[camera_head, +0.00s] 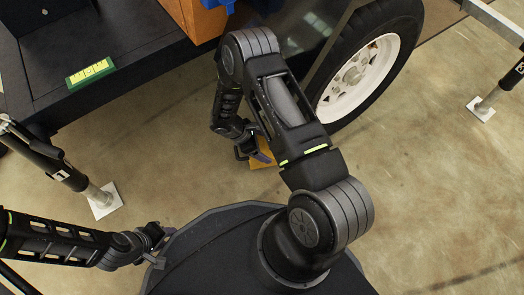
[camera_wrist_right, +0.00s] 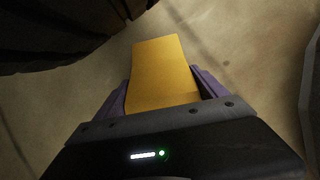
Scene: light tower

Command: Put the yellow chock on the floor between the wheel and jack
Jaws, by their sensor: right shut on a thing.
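My right gripper (camera_head: 255,153) is low over the floor beside the wheel and shut on the yellow chock (camera_head: 264,163). The chock is mostly hidden by my arm in the head view. In the right wrist view the chock (camera_wrist_right: 163,70) sticks out between the two purple fingers, with floor beyond it. Whether it touches the floor is unclear. The wheel (camera_head: 360,78), a black tyre with white rim, is at upper right; its tread (camera_wrist_right: 50,35) shows dark at upper left in the wrist view. My left gripper (camera_head: 160,246) looks open and empty near my base.
One jack (camera_head: 60,170) stands at the left on a white foot plate (camera_head: 104,200). Another jack (camera_head: 489,100) stands at the far right. A dark trailer bed (camera_head: 110,60) with a green-yellow label overhangs the upper left.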

